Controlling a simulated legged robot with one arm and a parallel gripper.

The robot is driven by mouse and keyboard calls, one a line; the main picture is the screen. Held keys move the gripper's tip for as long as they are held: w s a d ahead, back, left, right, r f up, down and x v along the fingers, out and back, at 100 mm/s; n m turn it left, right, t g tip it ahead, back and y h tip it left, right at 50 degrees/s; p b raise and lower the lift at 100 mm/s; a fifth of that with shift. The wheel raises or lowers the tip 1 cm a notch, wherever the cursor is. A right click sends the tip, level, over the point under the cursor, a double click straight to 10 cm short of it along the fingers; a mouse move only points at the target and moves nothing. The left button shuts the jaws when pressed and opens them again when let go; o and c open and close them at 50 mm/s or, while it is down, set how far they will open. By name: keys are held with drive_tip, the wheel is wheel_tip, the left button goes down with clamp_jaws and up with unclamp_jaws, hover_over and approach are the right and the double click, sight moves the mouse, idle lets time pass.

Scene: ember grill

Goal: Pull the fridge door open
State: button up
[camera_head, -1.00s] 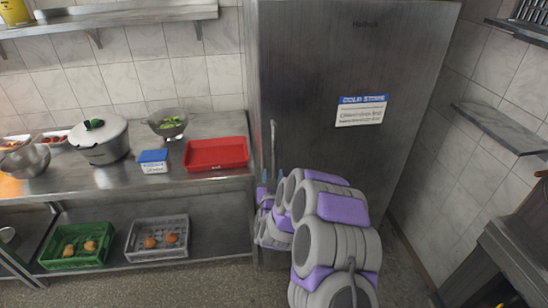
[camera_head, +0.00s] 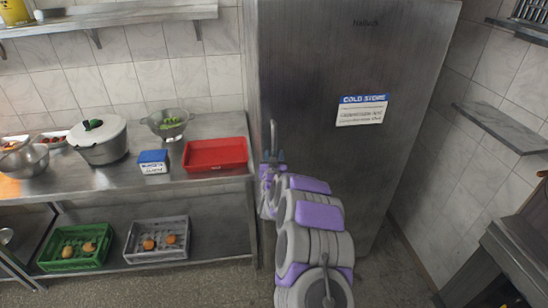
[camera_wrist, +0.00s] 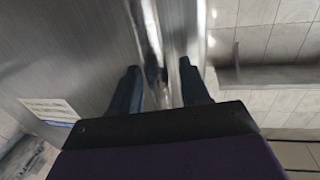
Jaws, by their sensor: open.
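The fridge (camera_head: 340,70) is a tall grey steel cabinet with a "COLD STORE" label on its door, and the door looks shut. Its vertical bar handle (camera_head: 273,135) is at the door's left edge; my gripper covers its lower part. My gripper (camera_head: 272,157) is at the handle in the head view. In the wrist view, the open fingers of my gripper (camera_wrist: 162,88) stand apart with the handle (camera_wrist: 150,40) running up between them, close to the left finger. Whether a finger touches the handle cannot be told. The door (camera_wrist: 70,50) fills the left of the wrist view.
A steel counter (camera_head: 215,184) with a red tray (camera_head: 216,154), a blue-and-white box (camera_head: 153,161) and a pot (camera_head: 100,140) stands left of the fridge. Crates sit on its lower shelf. A wall shelf (camera_head: 500,126) is at right. Some floor is clear before the fridge's right side.

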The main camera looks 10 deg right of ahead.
drive_tip(key=shift+w, duration=0.15)
drive_tip(key=shift+c, duration=0.4)
clamp_jaws()
